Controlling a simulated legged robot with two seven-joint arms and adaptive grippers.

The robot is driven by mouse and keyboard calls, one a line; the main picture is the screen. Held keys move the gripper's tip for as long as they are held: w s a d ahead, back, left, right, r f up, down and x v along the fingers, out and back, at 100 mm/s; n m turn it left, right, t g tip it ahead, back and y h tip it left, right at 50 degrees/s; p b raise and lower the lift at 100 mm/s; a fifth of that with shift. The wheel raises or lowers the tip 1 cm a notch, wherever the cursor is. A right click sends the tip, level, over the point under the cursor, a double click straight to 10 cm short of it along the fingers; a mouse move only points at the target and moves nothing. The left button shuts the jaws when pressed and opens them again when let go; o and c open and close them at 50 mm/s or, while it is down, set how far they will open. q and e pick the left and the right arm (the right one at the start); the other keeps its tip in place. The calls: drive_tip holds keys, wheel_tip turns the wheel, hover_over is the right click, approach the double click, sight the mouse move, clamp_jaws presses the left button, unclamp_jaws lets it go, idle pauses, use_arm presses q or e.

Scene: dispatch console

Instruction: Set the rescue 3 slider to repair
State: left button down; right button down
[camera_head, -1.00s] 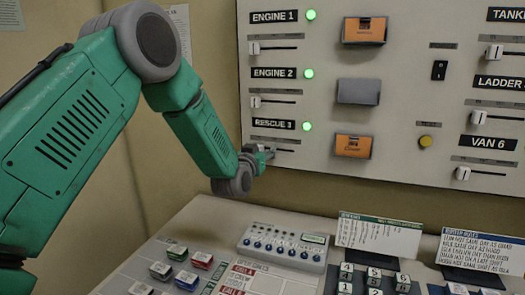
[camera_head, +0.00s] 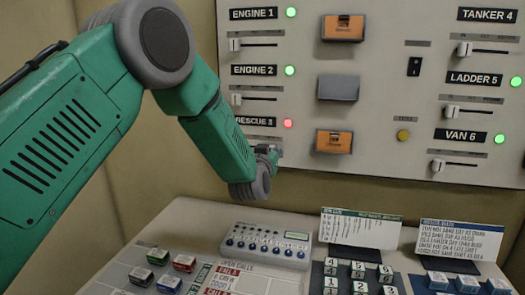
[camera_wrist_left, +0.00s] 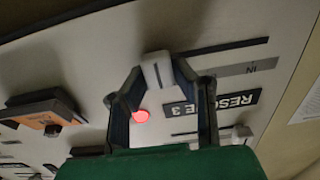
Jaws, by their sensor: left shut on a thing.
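The RESCUE 3 label (camera_head: 252,121) is at the lower left of the wall panel, with a red light (camera_head: 288,123) beside it. My left gripper (camera_head: 268,153) is at the slider below this label and largely hides it in the head view. In the left wrist view the white slider knob (camera_wrist_left: 157,68) sits between the fingertips of my left gripper (camera_wrist_left: 154,72), which is shut on it. The knob is at the end of its slot away from the IN marking (camera_wrist_left: 252,70). The red light (camera_wrist_left: 141,116) shows between the fingers. My right gripper is in neither view.
The ENGINE 1 slider (camera_head: 235,45) and ENGINE 2 slider (camera_head: 236,99) are above, with green lights. Orange-fronted boxes (camera_head: 333,141) project from the panel to the right. A desk with a grey keypad box (camera_head: 266,243), cards and several coloured blocks lies below.

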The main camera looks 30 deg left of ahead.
use_arm(q)
drive_tip(key=shift+s+f, duration=0.1)
drive_tip(key=shift+f, duration=0.45)
drive_tip(key=c, duration=1.7)
unclamp_jaws()
drive_tip(key=shift+a, duration=0.15)
drive_tip(key=o, duration=0.4)
drive_tip(key=shift+f, duration=0.1)
drive_tip(key=shift+w+d, duration=0.25)
drive_tip(key=shift+w, duration=0.15)
drive_tip(key=shift+w+d, duration=0.15)
drive_tip(key=shift+d, duration=0.1)
drive_tip(key=shift+d+r, duration=0.15)
drive_tip(key=shift+r, duration=0.05)
drive_tip(key=shift+s+a+r, duration=0.1)
drive_tip(key=shift+s+a, duration=0.2)
drive_tip(key=shift+a, duration=0.2)
drive_tip(key=v, duration=1.2)
drive_tip(key=shift+a, duration=0.1)
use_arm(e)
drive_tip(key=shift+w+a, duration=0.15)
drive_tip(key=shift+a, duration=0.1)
